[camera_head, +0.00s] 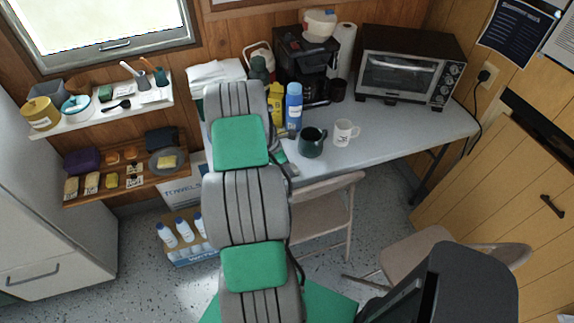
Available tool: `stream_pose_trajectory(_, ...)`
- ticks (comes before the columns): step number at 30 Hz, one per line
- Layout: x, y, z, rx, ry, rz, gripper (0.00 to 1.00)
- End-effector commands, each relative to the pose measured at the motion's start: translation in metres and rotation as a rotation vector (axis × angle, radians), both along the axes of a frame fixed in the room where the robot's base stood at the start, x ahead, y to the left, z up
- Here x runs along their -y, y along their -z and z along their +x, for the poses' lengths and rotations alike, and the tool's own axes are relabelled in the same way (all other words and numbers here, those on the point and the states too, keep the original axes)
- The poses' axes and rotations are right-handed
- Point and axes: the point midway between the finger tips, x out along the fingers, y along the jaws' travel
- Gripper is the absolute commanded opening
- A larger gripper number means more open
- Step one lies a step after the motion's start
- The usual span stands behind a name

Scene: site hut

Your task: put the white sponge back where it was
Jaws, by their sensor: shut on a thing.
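I cannot make out the white sponge in the head view. My own grey and green arm rises through the middle of the picture and covers part of the worktop (385,128). My gripper's fingers do not show; they are hidden behind the arm, so what lies between them is hidden too. The lower wooden wall shelf (125,190) holds several small blocks, a purple item (83,160) and a grey plate with a yellow block (166,161) on it. The white upper shelf (105,118) holds pots, a brush cup and a dark spoon.
On the worktop stand a blue bottle (293,107), a yellow bottle (275,101), a dark mug (311,142), a white mug (344,132), a coffee maker (302,62) and a toaster oven (410,68). A folding chair (325,205) stands at the front edge.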

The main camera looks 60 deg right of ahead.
Motion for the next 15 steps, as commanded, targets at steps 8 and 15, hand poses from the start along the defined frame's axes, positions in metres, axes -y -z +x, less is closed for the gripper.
stream_pose_trajectory(8,-0.0002,0.0027,0.0001,0.0,0.0,0.0,0.56)
stream_pose_trajectory(15,-0.0003,0.0024,0.0001,0.0,0.0,0.0,0.66)
